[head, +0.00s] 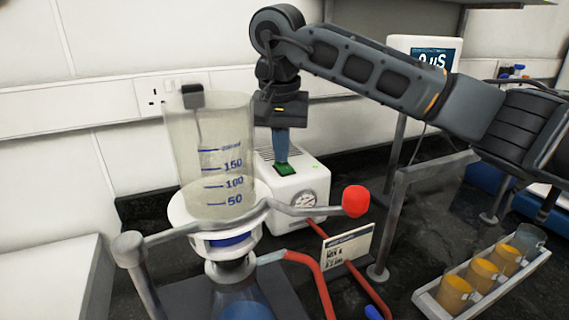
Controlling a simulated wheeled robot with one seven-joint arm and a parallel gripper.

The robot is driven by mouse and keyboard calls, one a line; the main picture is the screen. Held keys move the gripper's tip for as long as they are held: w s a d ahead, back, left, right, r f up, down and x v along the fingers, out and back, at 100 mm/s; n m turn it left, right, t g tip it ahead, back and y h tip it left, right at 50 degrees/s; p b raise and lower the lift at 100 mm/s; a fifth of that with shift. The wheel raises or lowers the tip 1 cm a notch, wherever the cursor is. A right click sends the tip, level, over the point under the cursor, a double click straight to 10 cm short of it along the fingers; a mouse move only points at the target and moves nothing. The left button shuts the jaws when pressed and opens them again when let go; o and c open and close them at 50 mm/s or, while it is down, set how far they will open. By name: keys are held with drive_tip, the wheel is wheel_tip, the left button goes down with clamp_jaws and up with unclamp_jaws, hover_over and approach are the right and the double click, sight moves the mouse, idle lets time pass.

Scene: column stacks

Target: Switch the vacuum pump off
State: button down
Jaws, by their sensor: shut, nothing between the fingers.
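The white vacuum pump (316,179) stands on the dark bench behind the filter funnel, with a round gauge (303,200) on its front. A green switch (284,169) shows on its top. My gripper (281,158) points down with its fingers shut and empty, the tips right at the switch. Whether the tips touch or press the switch cannot be told. The fingers cover part of the switch and pump top.
A clear graduated funnel (212,150) in a grey clamp stands just left of the pump. A red knob (356,201) and red tubing (322,285) are in front. A white tray (440,313) with several amber beakers is at right.

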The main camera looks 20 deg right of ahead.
drive_tip(key=shift+r+p, duration=1.5)
drive_tip(key=shift+r, duration=1.95)
